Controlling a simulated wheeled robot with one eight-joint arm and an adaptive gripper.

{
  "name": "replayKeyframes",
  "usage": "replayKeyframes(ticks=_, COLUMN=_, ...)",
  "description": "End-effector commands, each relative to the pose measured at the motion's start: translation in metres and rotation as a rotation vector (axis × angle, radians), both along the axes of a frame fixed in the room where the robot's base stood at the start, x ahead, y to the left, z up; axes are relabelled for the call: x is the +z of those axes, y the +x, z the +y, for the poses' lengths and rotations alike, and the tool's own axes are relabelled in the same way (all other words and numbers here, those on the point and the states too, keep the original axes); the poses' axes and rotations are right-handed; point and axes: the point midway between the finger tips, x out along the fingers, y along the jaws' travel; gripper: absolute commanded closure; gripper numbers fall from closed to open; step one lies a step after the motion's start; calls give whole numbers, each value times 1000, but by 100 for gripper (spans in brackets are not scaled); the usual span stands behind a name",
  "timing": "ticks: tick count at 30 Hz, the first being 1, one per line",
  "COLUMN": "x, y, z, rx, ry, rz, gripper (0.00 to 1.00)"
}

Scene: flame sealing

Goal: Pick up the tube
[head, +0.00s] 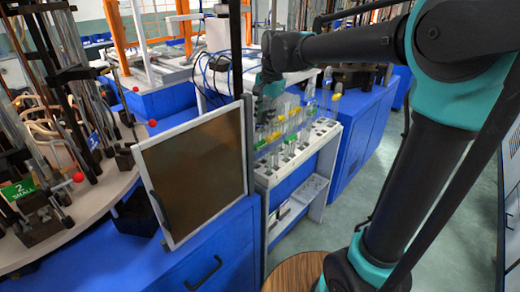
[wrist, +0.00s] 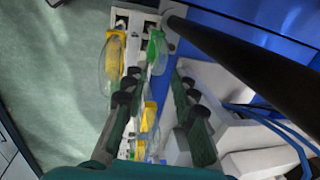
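Several clear glass tubes with yellow or green parts stand in a white rack (head: 262,182) in the middle of the head view. My gripper (head: 266,112) is above the rack's left side, pointing down. In the wrist view my gripper (wrist: 158,80) is open, its two dark, jointed fingers apart. A tube with a green part (wrist: 155,48) stands beyond the fingertips, roughly in line with the gap. A tube with a yellow part (wrist: 113,50) is left of it. Another yellow-marked tube (wrist: 149,115) shows between the fingers. I cannot tell whether the fingers touch any tube.
A framed brown panel (head: 192,172) stands on the blue cabinet left of the rack. A dark upright pole (wrist: 235,60) runs close by my gripper's right side. A round table (head: 60,225) with stands is at far left. Open floor (wrist: 50,70) lies left in the wrist view.

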Motion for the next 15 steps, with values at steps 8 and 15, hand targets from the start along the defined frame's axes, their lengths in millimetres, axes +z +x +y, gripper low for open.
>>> replayKeyframes(ticks=8, x=-35, y=4, z=4, rx=0, ry=0, rz=0, gripper=73)
replayKeyframes(ticks=15, x=-38, y=4, z=4, rx=0, ry=0, rz=0, gripper=73)
